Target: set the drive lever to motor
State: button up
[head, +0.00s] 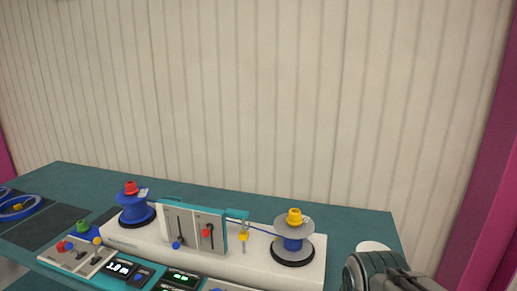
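The upright panel (192,227) on the white machine carries two slotted levers, one with a blue knob (177,245) low in its slot and one with a red knob (206,233). The front console (60,262) has a small black lever (95,256) and a red knob (65,246). I cannot read the labels, so I cannot tell which lever is the drive lever or its setting. A dark grey part of my arm shows at the lower right corner, apart from the levers. My gripper's fingers are not visible.
A blue reel (135,208) with a red cap stands left, a grey reel (293,242) with a yellow cap right. A blue cable (262,231) runs to the grey reel. Coiled blue cable (22,203) lies on a dark mat far left. The teal table (345,228) is clear behind the machine.

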aim_at(69, 246)
jog(key=u, duration=2.2)
jog(key=i, duration=1.65)
jog(key=z, duration=0.85)
